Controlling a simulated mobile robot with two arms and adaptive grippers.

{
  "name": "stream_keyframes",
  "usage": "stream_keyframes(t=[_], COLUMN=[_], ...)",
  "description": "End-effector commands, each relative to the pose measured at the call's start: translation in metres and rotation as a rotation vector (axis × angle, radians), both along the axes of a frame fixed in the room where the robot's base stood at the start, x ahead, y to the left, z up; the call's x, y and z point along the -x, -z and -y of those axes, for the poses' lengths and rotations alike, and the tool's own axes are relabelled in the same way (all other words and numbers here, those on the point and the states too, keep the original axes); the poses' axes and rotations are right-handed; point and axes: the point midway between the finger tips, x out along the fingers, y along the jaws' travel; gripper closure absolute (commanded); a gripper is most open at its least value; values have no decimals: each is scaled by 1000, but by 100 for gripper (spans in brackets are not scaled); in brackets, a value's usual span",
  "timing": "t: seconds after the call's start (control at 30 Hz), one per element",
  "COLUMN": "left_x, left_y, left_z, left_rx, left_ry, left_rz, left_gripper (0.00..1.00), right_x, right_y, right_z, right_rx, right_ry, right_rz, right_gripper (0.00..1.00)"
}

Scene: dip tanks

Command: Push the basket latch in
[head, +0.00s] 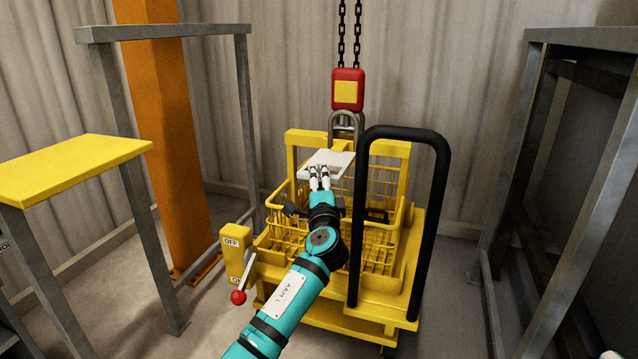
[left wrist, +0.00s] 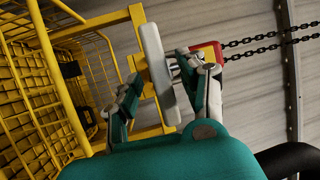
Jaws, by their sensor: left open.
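The yellow wire basket (head: 368,250) sits on a yellow cart in the head view; its mesh also fills the left of the left wrist view (left wrist: 40,100). A pale grey plate (head: 328,160) is at the top of the basket under the hook; I cannot tell whether it is the latch. My left gripper (head: 320,178) is open just in front of and below this plate. In the left wrist view the plate (left wrist: 158,75) shows between the two spread fingers (left wrist: 163,88); contact cannot be told.
A red and yellow hoist block (head: 347,90) with a grey shackle hangs on chains above the basket. A black handle (head: 440,200) rises at the cart's right. A yellow ON/OFF lever box (head: 236,250) is at front left. Grey frames stand on both sides.

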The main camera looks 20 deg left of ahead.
Motion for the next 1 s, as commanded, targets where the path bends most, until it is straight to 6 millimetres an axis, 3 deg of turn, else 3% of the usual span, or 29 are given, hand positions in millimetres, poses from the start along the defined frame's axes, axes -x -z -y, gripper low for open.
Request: stream_keyframes(t=[0.13, 0.43, 0.77, 1.0], left_x=[-10, -12, -12, -12], left_y=[-1, -3, -2, -2], left_z=[-4, -5, -5, -4], left_rx=[1, 1, 1, 1], left_ry=[0, 0, 0, 0], left_rz=[0, 0, 0, -1], left_gripper=[58, 58, 100, 100], right_x=[0, 0, 0, -1], right_y=[-5, -10, -8, -6], right_z=[0, 0, 1, 0], right_rx=[0, -5, -6, -6], right_ry=[0, 3, 3, 2], right_rz=[26, 37, 32, 26], right_gripper=[100, 100, 100, 100])
